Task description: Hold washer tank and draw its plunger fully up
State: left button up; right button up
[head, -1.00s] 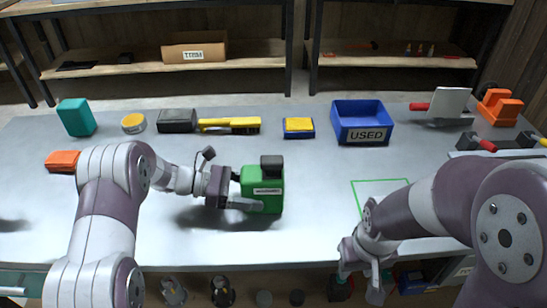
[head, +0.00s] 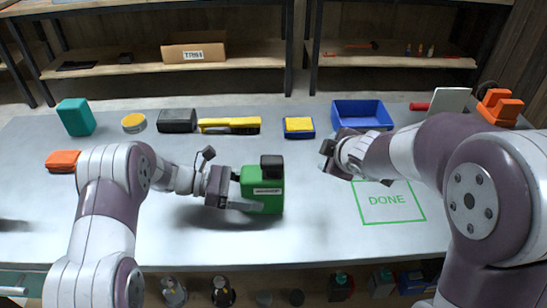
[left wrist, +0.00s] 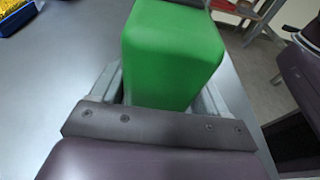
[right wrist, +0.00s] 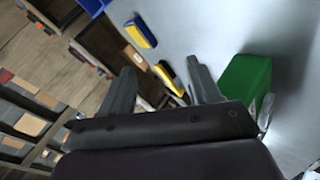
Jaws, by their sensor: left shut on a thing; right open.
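The green washer tank (head: 264,188) stands upright on the table in the middle of the head view, with a black cap or plunger top (head: 271,166) on it. My left gripper (head: 240,195) is shut on the tank's body from the left; the left wrist view shows the green body (left wrist: 172,55) between its two fingers. My right gripper (head: 328,157) is open and empty, above the table to the right of the tank. In the right wrist view the tank (right wrist: 245,80) is to the right of the open fingers (right wrist: 160,90). The plunger's height cannot be told.
A blue bin (head: 361,113) stands behind my right gripper. A green DONE outline (head: 390,204) lies empty on the right of the table. A yellow and blue sponge (head: 299,127), yellow brush (head: 230,125) and black block (head: 177,121) line the back. The table front is clear.

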jog(key=w+a+r+n+y, duration=0.35)
jog(key=a+r+n, duration=0.25)
jog(key=n, duration=0.3)
jog(key=w+a+r+n+y, duration=0.2)
jog(key=a+r+n+y, duration=0.3)
jog(key=n, duration=0.3)
jog(key=n+g+h, duration=0.5)
jog(key=n+g, duration=0.5)
jog(key=n, duration=1.3)
send_near(276, 158)
jog(key=f, duration=0.1)
jog(key=x, duration=0.8)
jog(key=shift+a, duration=0.3)
jog(key=c, duration=0.9)
jog(key=shift+f, duration=0.1)
jog(key=shift+c, duration=0.2)
